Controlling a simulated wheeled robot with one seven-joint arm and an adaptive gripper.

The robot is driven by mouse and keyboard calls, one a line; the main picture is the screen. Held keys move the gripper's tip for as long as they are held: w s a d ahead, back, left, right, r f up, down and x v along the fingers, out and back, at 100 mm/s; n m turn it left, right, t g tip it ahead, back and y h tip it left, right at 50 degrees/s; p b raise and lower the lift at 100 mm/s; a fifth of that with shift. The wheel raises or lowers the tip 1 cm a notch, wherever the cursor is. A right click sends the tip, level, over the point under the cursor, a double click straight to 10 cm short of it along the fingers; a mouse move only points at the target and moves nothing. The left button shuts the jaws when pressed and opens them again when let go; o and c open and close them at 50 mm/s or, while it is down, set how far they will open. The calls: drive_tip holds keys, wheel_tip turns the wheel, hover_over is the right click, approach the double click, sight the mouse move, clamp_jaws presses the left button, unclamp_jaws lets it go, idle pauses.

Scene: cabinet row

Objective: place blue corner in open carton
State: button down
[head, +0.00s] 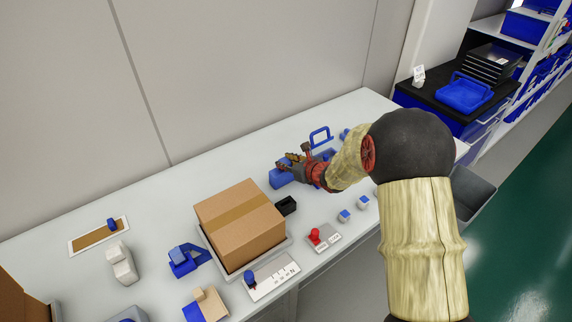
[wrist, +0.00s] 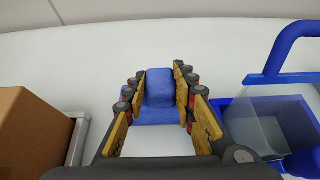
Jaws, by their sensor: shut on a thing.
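A blue corner (head: 281,178), an L-shaped block with an upright part and a flat foot, is at the back of the bench. In the wrist view, the blue corner (wrist: 160,88) sits between the finger pads of my gripper (wrist: 158,95), which is shut on its upright part. My gripper (head: 294,161) also shows in the head view, partly hiding the block. I cannot tell whether the block touches the bench. A brown carton (head: 240,222) with a tape strip stands on a grey tray; its top looks closed. Another brown box (head: 18,296) is cut off at the lower left; its top is unclear.
A blue handled basket (head: 320,138) stands close behind my gripper, with a blue bin (wrist: 268,118) at the right in the wrist view. A small black box (head: 286,206) stands beside the carton. A red-knobbed block (head: 320,238) is in front.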

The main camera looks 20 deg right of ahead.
drive_tip(key=shift+f, duration=0.2)
drive_tip(key=c, duration=1.5)
unclamp_jaws()
drive_tip(key=shift+o, duration=0.2)
drive_tip(key=shift+r, duration=0.15)
